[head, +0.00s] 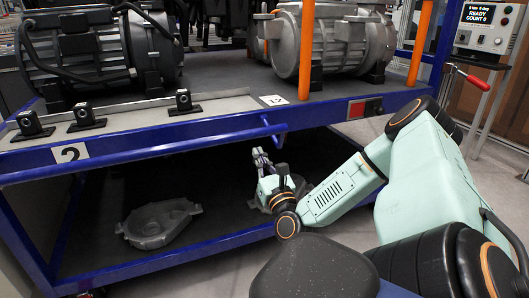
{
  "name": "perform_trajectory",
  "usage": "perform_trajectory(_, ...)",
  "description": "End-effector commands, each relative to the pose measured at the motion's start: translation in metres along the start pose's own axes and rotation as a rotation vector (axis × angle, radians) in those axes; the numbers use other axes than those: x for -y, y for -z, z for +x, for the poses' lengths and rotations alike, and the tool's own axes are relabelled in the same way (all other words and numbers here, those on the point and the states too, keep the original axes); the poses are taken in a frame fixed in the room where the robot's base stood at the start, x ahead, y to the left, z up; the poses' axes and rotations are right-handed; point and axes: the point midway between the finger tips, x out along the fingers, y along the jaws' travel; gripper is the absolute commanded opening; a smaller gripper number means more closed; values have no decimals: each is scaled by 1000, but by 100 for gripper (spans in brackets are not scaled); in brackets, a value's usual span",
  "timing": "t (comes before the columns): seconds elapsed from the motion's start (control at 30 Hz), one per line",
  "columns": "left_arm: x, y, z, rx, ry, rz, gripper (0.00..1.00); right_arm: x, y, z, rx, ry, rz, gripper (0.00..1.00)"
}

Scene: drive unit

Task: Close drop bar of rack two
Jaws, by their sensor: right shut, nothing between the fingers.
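Rack two is a blue-framed rack with a plate "2" (70,153) on its front. A blue drop bar (150,148) runs along the front edge, low and below the deck surface, with a short bent handle (268,122) near its right end. My right gripper (259,156) is shut and empty. It appears just below the right end of the bar, in front of the dark lower shelf; I cannot tell its exact distance from the bar. My left gripper is not in view.
Drive units (95,50) and (335,40) a second motor stand on the deck. Orange posts (306,50) rise at the right. Grey castings (158,222) lie on the lower shelf. A control panel (480,28) and a red-handled lever (472,79) stand at the right.

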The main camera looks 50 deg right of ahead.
Motion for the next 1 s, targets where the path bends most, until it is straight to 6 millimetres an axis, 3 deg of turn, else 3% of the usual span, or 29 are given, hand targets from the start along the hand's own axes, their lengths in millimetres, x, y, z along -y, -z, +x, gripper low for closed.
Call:
perform_trajectory(0.2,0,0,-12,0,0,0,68,0,-14,12,1,0,0,0)
perform_trajectory(0.73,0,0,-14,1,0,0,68,0,-15,14,-4,0,0,0)
perform_trajectory(1.0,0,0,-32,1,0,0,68,0,-24,17,-40,0,0,0)
